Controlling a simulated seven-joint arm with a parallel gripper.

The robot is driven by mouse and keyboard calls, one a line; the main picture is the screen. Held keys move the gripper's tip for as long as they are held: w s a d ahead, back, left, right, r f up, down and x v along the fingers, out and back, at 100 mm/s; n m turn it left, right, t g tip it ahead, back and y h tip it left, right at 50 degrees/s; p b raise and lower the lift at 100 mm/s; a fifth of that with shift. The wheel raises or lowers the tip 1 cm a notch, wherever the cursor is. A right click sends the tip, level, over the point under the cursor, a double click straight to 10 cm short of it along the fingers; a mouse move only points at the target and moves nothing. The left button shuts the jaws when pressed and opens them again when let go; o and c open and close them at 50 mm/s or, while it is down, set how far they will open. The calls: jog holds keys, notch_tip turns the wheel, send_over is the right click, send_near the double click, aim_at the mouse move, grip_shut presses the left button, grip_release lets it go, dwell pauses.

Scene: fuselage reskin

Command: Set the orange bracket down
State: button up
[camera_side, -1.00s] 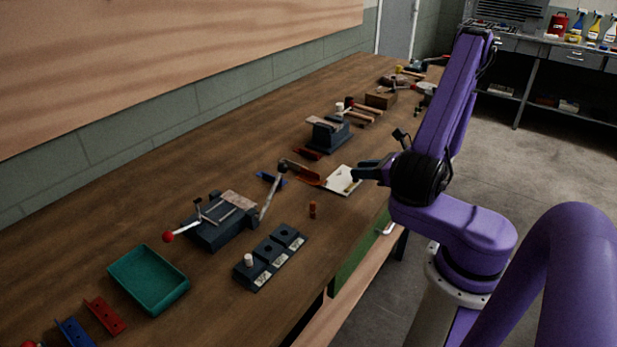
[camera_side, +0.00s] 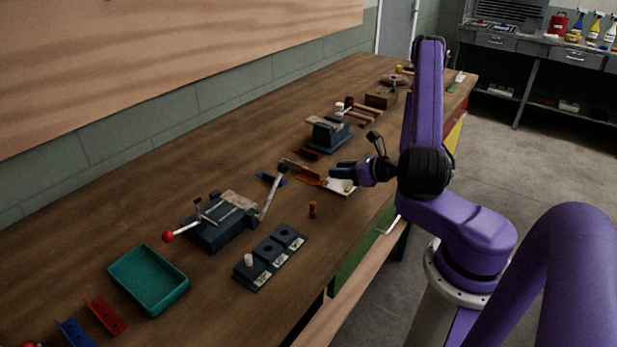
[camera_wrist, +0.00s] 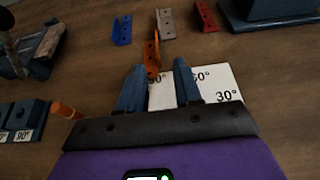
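The orange bracket (camera_side: 309,178) rests on the wooden bench at the left edge of a white angle card (camera_side: 342,187). In the wrist view the orange bracket (camera_wrist: 152,54) stands just beyond my fingertips, nearer the left finger. The card (camera_wrist: 215,85) lies under my fingers, with 30° and 60° marks readable and another mark partly hidden. My gripper (camera_wrist: 160,64) is open, with a clear gap between its blue fingers and nothing seen gripped. In the side view my gripper (camera_side: 334,175) is low over the card, to the right of the bracket. Whether a finger touches the bracket cannot be told.
A blue bracket (camera_wrist: 122,30), a grey-brown bracket (camera_wrist: 166,23) and a red bracket (camera_wrist: 206,16) lie beyond.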

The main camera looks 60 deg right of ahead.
aim_at(307, 176)
jog(key=shift+a+x, duration=0.15)
jog(key=shift+x, duration=1.95)
jog(key=shift+a+x, duration=0.15)
jog(key=shift+x, duration=1.9)
jog(key=shift+f, duration=0.15)
grip_shut()
